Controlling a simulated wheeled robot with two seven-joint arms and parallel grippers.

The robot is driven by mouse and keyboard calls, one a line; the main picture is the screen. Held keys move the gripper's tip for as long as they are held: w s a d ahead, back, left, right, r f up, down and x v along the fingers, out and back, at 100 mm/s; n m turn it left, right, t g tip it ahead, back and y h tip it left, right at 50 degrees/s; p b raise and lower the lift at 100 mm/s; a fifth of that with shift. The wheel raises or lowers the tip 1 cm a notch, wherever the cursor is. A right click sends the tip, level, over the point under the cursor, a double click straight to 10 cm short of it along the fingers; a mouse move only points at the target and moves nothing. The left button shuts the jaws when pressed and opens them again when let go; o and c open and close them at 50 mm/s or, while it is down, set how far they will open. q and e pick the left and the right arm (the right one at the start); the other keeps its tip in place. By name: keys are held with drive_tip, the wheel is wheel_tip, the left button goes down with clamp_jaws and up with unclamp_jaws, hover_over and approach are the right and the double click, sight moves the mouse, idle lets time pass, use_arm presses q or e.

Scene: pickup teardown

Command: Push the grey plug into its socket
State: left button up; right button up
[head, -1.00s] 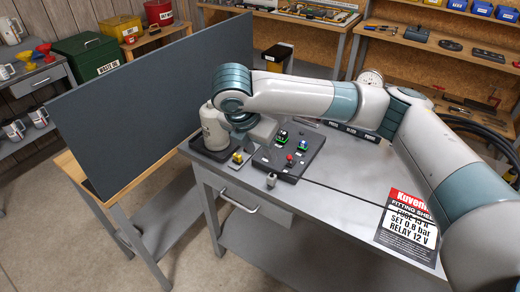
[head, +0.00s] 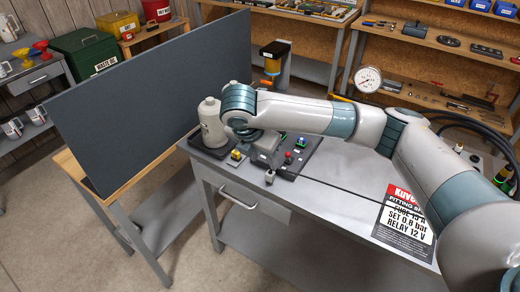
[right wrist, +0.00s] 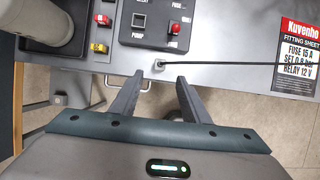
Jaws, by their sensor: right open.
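The small grey plug (head: 270,178) lies on the bench near its front edge, in front of the dark panel. In the right wrist view the plug (right wrist: 159,65) lies just beyond my fingertips, with a dark cable running right. The panel (right wrist: 178,8) has a square dark recess (right wrist: 139,20) above a PUMP label, apparently the plug's socket. My right gripper (right wrist: 154,83) is open, its two fingers apart with nothing between them. My left gripper is not in view.
A pale bottle (head: 211,124) stands in a black tray left of the panel, beside a small yellow piece (head: 236,155). A fitting sheet (head: 404,222) lies at the bench's right. A dark screen (head: 150,95) stands left. The bench middle is bare except for the cable.

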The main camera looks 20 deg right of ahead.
sight(270, 172)
drive_tip(key=p+x, duration=0.2)
drive_tip(key=x, duration=0.9)
drive_tip(key=shift+w+d+f+p, duration=0.1)
drive_tip(key=shift+w+f+p, duration=0.05)
drive_tip(key=shift+f+p, duration=0.15)
drive_tip(key=shift+r, duration=0.1)
clamp_jaws()
